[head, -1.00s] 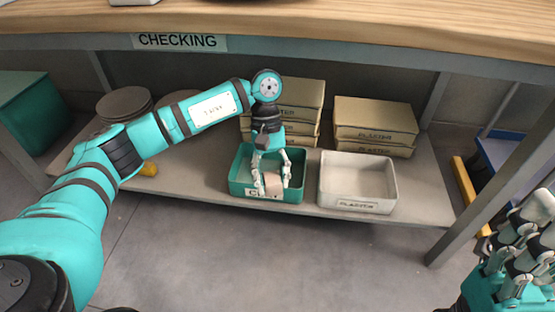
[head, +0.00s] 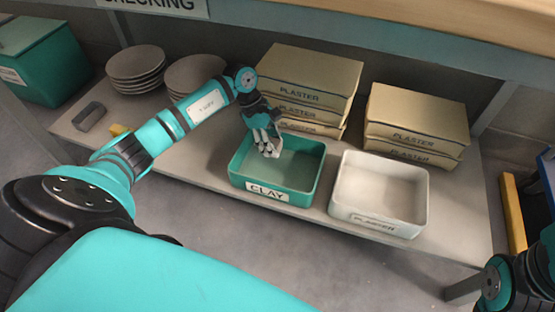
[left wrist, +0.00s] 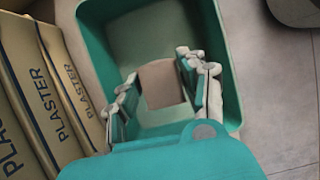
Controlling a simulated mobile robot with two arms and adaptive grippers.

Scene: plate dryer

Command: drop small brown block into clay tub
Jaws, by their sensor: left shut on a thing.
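The clay tub (head: 312,180) is a green open box labelled CLAY on the low shelf. My left gripper (head: 266,148) is over the back left part of this tub, pointing down. In the left wrist view, the left gripper (left wrist: 160,88) is shut on the small brown block (left wrist: 161,83), with a finger at each side of it. The block is above the tub floor, inside the outline of the tub's rim (left wrist: 232,85). In the head view the block is hidden by the fingers. My right gripper is out of view.
A white plaster tub (head: 420,200) stands just right of the clay tub. Stacked plaster boxes (head: 310,75) and more boxes (head: 415,118) stand behind. Plates (head: 135,65) and a grey block-like thing (head: 89,117) are at the left. The bench top (head: 480,30) overhangs.

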